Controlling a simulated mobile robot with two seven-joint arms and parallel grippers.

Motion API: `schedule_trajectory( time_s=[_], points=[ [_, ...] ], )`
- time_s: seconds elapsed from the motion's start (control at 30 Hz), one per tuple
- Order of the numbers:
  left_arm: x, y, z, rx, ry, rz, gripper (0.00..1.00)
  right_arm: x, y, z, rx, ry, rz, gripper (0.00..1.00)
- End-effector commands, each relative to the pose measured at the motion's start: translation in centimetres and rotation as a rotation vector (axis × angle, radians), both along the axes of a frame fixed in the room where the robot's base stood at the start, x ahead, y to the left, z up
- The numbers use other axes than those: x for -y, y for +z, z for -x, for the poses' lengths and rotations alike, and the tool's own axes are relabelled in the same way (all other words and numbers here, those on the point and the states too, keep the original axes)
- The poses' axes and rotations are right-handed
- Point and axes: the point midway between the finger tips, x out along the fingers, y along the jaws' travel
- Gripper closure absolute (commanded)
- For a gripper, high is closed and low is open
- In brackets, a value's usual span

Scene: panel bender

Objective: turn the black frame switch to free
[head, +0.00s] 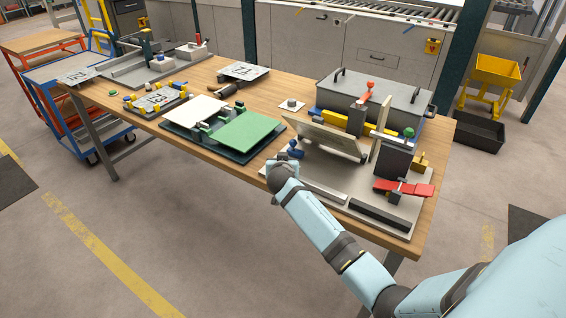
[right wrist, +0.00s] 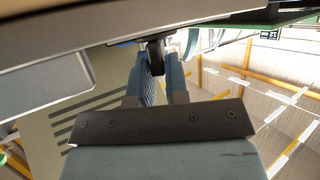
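My right arm reaches in from the lower right in the head view, and its gripper end (head: 281,165) is at the front edge of the table, beside the grey fixture. The arm hides much of the gripper there. In the right wrist view the two fingers (right wrist: 157,82) stand apart with a small black lever-like part (right wrist: 155,55) between their tips, under a pale plate edge. I cannot tell whether the fingers press on it. I cannot make out for sure which part is the black frame switch, or its setting. My left gripper is not in view.
The grey fixture base (head: 320,197) carries a tilted plate (head: 325,138), a red handle (head: 412,188) and a black bar (head: 380,216). A blue knob (head: 295,150) stands close to my right gripper. A green panel (head: 250,132) lies to the left. A grey lidded box (head: 372,97) is behind.

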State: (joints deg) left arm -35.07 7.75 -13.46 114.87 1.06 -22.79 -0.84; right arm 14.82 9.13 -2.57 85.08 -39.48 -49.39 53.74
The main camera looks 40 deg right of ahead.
Motion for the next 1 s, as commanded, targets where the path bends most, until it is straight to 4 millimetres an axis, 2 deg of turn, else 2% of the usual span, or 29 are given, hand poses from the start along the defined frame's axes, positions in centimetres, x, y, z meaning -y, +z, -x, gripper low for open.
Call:
schedule_trajectory(
  time_s=[0.03,0.1,0.47,0.57,1.0],
  points=[
    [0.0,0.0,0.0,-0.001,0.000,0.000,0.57,0.0,0.1,0.0,0.001,0.000,0.001,0.73],
    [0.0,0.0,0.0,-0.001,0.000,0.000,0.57,0.0,0.1,0.0,0.001,0.000,0.001,0.62],
    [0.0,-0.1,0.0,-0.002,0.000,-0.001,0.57,-0.4,0.2,0.5,0.001,0.001,-0.001,0.62],
    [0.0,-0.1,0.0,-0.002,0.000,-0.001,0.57,-1.2,0.7,1.6,0.000,0.000,-0.004,0.62],
    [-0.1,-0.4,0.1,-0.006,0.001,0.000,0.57,-6.3,4.3,8.6,0.001,-0.002,-0.004,0.62]
  ],
)
